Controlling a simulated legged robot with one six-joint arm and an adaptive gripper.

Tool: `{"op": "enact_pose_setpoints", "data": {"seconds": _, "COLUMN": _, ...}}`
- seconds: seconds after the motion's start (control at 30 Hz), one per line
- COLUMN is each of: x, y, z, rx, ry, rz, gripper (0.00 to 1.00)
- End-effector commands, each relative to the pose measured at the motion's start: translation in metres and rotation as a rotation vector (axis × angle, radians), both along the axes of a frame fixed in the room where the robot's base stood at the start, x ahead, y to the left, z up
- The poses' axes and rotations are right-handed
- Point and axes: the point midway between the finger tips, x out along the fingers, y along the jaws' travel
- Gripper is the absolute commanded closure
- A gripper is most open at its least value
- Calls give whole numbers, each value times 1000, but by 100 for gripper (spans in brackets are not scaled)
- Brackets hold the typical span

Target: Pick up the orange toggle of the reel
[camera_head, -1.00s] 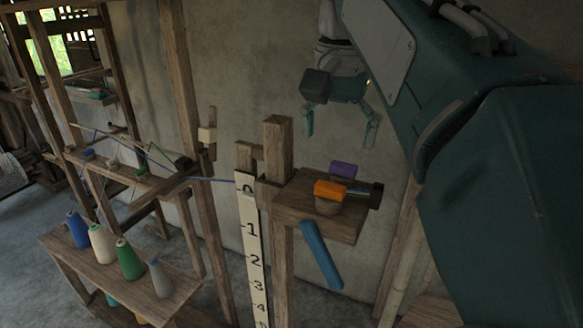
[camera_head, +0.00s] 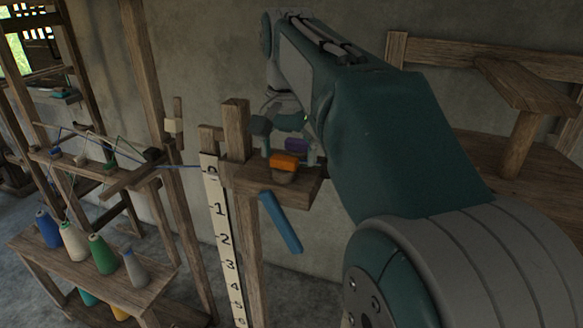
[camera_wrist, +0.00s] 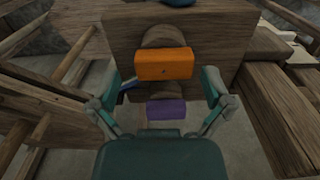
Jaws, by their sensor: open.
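The orange toggle (camera_head: 284,161) sits on a round wooden piece (camera_head: 283,177) on a wooden bracket (camera_head: 250,182) fixed to a post. It also shows in the wrist view (camera_wrist: 164,64), across the round wooden piece. A purple toggle (camera_head: 296,145) sits just behind it, and shows below it in the wrist view (camera_wrist: 166,110). My gripper (camera_wrist: 158,78) is open. Its two fingers stand to the left and right of the orange toggle in the wrist view, with gaps on both sides.
A blue bar (camera_head: 280,222) slants down below the bracket. A white numbered scale (camera_head: 222,235) stands left of the post. Several thread cones stand on a wooden bench (camera_head: 160,293) at lower left. Wooden framework (camera_head: 525,88) stands at right.

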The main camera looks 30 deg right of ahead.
Motion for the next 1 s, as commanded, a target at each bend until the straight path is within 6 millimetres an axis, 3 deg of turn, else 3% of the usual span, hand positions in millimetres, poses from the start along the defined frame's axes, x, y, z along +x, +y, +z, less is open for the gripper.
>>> {"op": "enact_pose_setpoints", "data": {"seconds": 0.27, "x": 2, "y": 0, "z": -4, "rx": 0, "ry": 0, "rz": 0, "gripper": 0}}
{"op": "enact_pose_setpoints", "data": {"seconds": 0.3, "x": 2, "y": 0, "z": -4, "rx": 0, "ry": 0, "rz": 0, "gripper": 18}}
{"op": "enact_pose_setpoints", "data": {"seconds": 0.33, "x": 2, "y": 0, "z": -4, "rx": 0, "ry": 0, "rz": 0, "gripper": 27}}
{"op": "enact_pose_setpoints", "data": {"seconds": 0.43, "x": 2, "y": -2, "z": -4, "rx": 1, "ry": 0, "rz": 0, "gripper": 50}}
{"op": "enact_pose_setpoints", "data": {"seconds": 0.5, "x": 2, "y": -2, "z": -4, "rx": 1, "ry": 0, "rz": 0, "gripper": 57}}
{"op": "enact_pose_setpoints", "data": {"seconds": 1.0, "x": 3, "y": 0, "z": 3, "rx": 0, "ry": -3, "rz": 0, "gripper": 57}}
